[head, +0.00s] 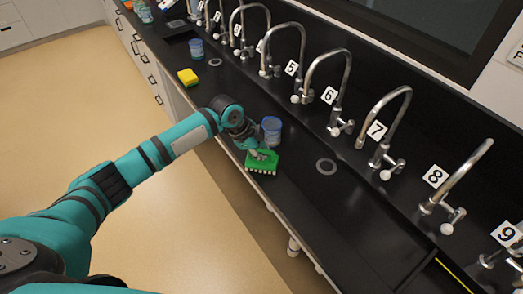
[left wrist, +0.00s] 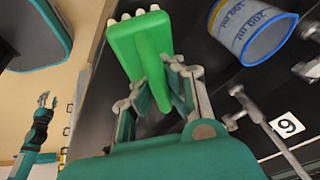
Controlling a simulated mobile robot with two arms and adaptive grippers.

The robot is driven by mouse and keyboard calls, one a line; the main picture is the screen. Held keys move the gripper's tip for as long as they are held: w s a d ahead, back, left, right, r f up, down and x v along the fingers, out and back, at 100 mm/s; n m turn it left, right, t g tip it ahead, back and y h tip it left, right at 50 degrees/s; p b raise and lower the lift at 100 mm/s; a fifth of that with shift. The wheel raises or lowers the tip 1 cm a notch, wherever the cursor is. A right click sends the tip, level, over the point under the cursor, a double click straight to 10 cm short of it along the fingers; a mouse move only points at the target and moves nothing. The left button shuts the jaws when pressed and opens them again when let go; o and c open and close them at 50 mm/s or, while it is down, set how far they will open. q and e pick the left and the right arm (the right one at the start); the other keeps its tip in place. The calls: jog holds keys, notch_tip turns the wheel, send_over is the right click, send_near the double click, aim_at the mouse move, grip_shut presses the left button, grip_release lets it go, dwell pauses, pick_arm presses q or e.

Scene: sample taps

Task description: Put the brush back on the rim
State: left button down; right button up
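The green brush (head: 262,162) with pale bristle tufts is at the front edge of the black counter (head: 318,215), below the numbered taps. It fills the upper middle of the left wrist view (left wrist: 140,45), its handle pointing back between the fingers. My left gripper (head: 250,147) is shut on the brush's handle; the fingers also show in the left wrist view (left wrist: 160,88). Whether the brush touches the rim (head: 270,203) is hard to tell. My right gripper (left wrist: 47,100) is small at the left of the left wrist view, empty, its fingertips apart.
A blue-marked clear beaker (head: 271,130) stands just behind the brush; it also shows in the left wrist view (left wrist: 250,30). A yellow sponge (head: 188,77) and another blue cup (head: 196,48) are farther along. Curved taps line the back. The counter around the drain (head: 326,166) is clear.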

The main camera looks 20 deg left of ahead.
pick_arm(q)
jog(key=c, duration=2)
grip_release()
jog(key=shift+f, duration=0.15)
jog(key=shift+c, duration=0.2)
jog(key=o, duration=0.6)
jog(key=shift+c, duration=0.2)
jog(key=b+v, duration=0.2)
jog(key=v, duration=1)
jog(key=shift+r, duration=0.2)
jog(key=shift+d, duration=0.1)
